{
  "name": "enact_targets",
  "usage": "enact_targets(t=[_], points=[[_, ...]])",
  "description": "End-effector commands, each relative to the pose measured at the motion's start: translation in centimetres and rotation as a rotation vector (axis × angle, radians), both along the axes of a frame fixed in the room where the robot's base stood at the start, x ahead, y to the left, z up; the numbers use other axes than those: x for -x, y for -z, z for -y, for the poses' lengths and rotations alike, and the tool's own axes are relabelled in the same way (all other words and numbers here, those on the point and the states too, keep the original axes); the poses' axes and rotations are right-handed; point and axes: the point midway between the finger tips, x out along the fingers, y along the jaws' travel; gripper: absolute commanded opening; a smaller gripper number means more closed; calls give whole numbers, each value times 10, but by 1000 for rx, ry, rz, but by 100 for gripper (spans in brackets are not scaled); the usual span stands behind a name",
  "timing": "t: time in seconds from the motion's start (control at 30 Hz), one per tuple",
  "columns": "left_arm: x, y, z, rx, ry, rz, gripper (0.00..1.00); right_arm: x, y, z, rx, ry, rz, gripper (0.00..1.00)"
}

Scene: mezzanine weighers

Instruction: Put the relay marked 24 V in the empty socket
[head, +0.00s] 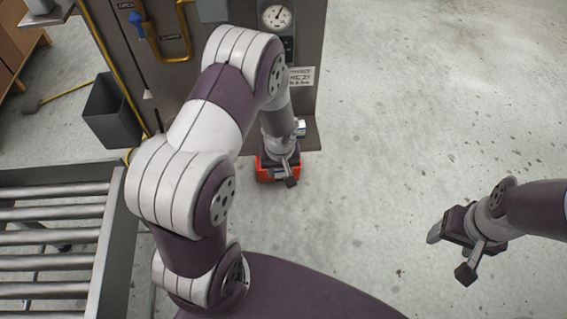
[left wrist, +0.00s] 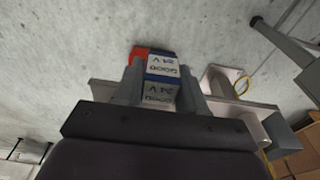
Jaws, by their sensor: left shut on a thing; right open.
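My left gripper (head: 281,174) is shut at a red bin (head: 262,170) low by the foot of the grey panel. In the left wrist view, its two fingers stand either side of blue and grey-white faces marked 24 V and GOOD, the relay (left wrist: 158,96). A second face with the same marking, edged in blue (left wrist: 160,67), shows just beyond; I cannot tell whether it is a separate relay. Red shows behind it. My right gripper (head: 450,254) is open and empty over bare floor at the right. I cannot make out the empty socket in either view.
The grey panel (head: 312,40) carries a round gauge (head: 277,16) and a small notice (head: 301,77). A small white and blue thing (head: 300,128) is at its foot. A roller conveyor (head: 50,235) and a dark grey bin (head: 112,112) are at the left. The right floor is clear.

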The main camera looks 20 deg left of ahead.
Motion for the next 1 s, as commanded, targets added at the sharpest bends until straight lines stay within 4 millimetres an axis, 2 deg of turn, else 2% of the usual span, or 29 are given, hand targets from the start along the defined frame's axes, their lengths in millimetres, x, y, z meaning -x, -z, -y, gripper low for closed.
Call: enact_targets(t=[0.27, 0.4, 0.5, 0.57, 0.73, 0.93, 1.0], points=[[-1, 0, -1, 0, 5, 0, 9, 0, 0, 0, 0, 0, 0, 66], [6, 1, -1, 0, 90, -1, 9, 0, 0, 0, 0, 0, 0, 66], [6, -7, -2, -1, 189, 3, 9, 0, -1, 0, 0, 0, 0, 66], [1, -16, -1, -1, 255, 3, 9, 0, -1, 0, 0, 0, 0, 66], [-31, -63, 13, -2, 459, 6, 9, 0, 0, 0, 0, 0, 0, 66], [-69, -112, 33, -3, 522, 3, 9, 0, 0, 0, 0, 0, 0, 66], [-66, -133, 33, -1, 524, -3, 9, 0, -28, 0, 0, 0, -1, 66]])
